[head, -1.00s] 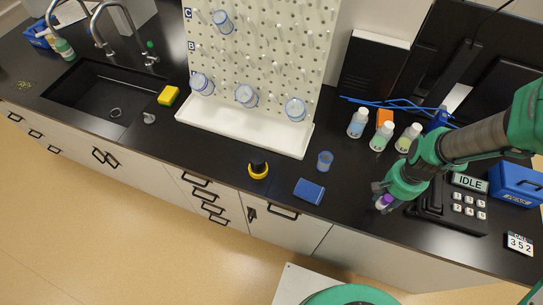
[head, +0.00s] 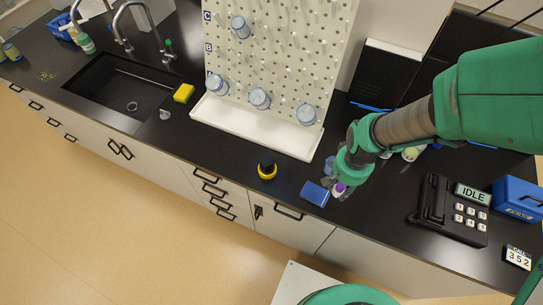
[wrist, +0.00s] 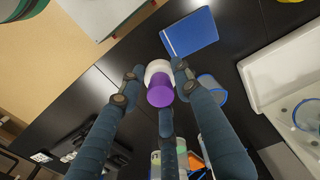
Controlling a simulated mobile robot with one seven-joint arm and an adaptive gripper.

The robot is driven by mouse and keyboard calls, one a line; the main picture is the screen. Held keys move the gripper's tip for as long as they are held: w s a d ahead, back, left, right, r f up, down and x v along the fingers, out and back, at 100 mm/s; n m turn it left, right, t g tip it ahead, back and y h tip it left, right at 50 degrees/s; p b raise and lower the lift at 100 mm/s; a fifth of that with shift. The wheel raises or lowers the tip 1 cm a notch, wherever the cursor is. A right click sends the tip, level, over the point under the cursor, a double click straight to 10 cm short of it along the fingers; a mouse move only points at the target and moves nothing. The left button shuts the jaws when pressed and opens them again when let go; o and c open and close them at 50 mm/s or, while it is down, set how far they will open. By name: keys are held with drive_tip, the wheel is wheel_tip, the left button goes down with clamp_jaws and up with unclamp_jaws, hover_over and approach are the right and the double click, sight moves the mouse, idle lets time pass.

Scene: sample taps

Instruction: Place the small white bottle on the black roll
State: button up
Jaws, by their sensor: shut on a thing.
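The small white bottle (wrist: 158,70) has a purple cap and is between the fingers of my gripper (wrist: 155,82) in the wrist view. In the head view my gripper (head: 341,186) is shut on the bottle (head: 339,188), just right of the blue box, and mostly covers it. I cannot tell how high the bottle is above the counter. The black roll (head: 266,163) seems to be the dark piece on top of a yellow ring (head: 267,174), left of my gripper on the counter.
A blue box (head: 314,193) lies between the roll and my gripper. A blue-rimmed cup (wrist: 211,88) stands close by. The pegboard's white tray (head: 255,127) is behind. A keypad phone (head: 452,211) and blue case (head: 518,199) are at right. The counter left of the roll is clear.

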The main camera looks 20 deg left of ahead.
drive_tip(key=s+a+r+n+p, duration=0.2)
drive_tip(key=s+a, duration=0.2)
drive_tip(key=a, duration=0.3)
drive_tip(key=s+a+r+n+p, duration=0.2)
drive_tip(key=s+a, duration=0.3)
drive_tip(key=a, duration=0.3)
drive_tip(key=shift+a+r+n, duration=0.2)
drive_tip(key=shift+r+n, duration=0.1)
drive_tip(key=shift+r, duration=0.05)
drive_tip(key=shift+s, duration=0.1)
drive_tip(key=p, duration=0.1)
hover_over(267, 159)
drive_tip(key=shift+f, duration=0.75)
drive_tip(key=shift+f, duration=1.75)
drive_tip(key=shift+f, duration=0.15)
